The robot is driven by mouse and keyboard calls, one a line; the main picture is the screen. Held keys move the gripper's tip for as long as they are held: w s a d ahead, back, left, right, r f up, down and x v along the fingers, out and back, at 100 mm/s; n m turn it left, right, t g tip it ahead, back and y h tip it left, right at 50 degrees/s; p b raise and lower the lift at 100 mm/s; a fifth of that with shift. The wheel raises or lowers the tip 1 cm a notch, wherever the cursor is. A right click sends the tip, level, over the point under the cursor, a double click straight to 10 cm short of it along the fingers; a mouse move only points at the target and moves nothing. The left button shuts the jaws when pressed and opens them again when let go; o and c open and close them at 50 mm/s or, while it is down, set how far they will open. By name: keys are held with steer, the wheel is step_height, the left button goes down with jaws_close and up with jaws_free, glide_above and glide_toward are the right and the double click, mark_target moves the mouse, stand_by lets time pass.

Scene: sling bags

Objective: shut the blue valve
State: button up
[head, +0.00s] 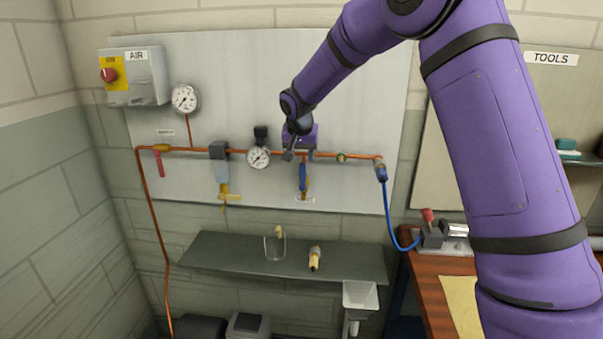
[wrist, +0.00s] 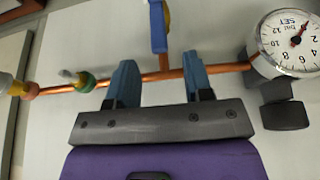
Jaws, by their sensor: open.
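The blue valve (head: 303,177) is on the copper pipe on the wall panel. Its blue lever hangs down, across the line of the pipe. The lever also shows at the top of the wrist view (wrist: 158,27). My gripper (head: 299,155) is at the pipe just above the lever. In the wrist view my gripper (wrist: 160,72) has its two blue fingers spread apart, with nothing held between them. The lever lies beyond the fingertips, roughly in line with the gap. I cannot tell whether a finger touches the pipe.
The copper pipe (head: 200,150) runs across the panel. A round gauge (head: 258,157) is just left of my gripper, and a red-handled valve (head: 159,163) is farther left. A blue hose (head: 388,212) hangs at the right. A grey shelf (head: 210,258) is below.

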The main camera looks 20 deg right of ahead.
mark_target(303, 170)
steer(key=x, duration=0.8)
steer(key=shift+c, duration=0.5)
jaws_close()
